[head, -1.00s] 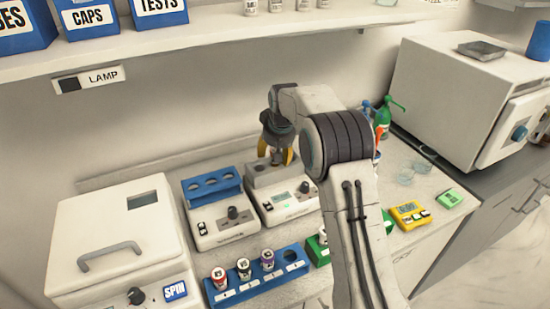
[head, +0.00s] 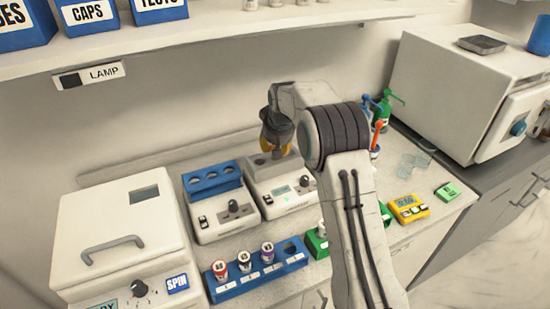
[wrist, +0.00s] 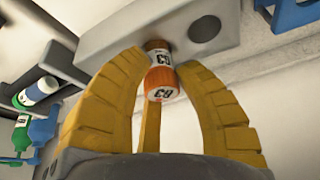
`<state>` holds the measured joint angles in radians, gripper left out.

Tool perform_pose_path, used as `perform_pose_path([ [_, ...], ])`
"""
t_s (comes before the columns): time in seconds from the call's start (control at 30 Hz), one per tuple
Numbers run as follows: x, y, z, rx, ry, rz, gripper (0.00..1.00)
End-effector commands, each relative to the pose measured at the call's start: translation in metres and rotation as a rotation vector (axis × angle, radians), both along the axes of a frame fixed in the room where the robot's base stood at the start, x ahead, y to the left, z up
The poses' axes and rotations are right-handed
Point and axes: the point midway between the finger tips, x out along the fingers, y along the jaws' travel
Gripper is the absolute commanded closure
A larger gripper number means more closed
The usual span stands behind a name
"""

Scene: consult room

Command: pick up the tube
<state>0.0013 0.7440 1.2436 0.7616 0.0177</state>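The tube (wrist: 162,82) is orange with a white label and shows between my yellow fingers in the wrist view. In the head view a bit of orange tube (head: 277,153) shows below my gripper (head: 276,149), at the grey block of the right-hand white device (head: 284,191). My gripper, which also shows in the wrist view (wrist: 158,68), has its fingers closed in around the tube. The grey block (wrist: 240,22) has an open hole beside the tube. I cannot tell whether the tube's lower end is still inside the block.
A second white device with a blue block (head: 212,183) stands left, beside the lidded SPIN machine (head: 115,235). Right are a yellow timer (head: 408,208) and green bottles (head: 383,110).

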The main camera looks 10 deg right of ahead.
Motion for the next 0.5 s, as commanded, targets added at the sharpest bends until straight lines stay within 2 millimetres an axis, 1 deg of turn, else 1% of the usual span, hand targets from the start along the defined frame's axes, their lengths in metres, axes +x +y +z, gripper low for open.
perform_pose_path([
  [0.03, 0.0, 0.0, 0.0002, 0.0, 0.0, 0.0, 0.84],
  [0.13, 0.0, 0.0, 0.0002, 0.0, 0.0, 0.0, 0.93],
  [0.23, 0.0001, 0.0, 0.0004, 0.0, -0.001, 0.0, 0.94],
  [0.27, 0.0001, 0.0, 0.0004, 0.0, -0.001, 0.0, 0.98],
  [0.5, 0.0002, 0.0, 0.0014, 0.0, -0.001, 0.0, 0.98],
])
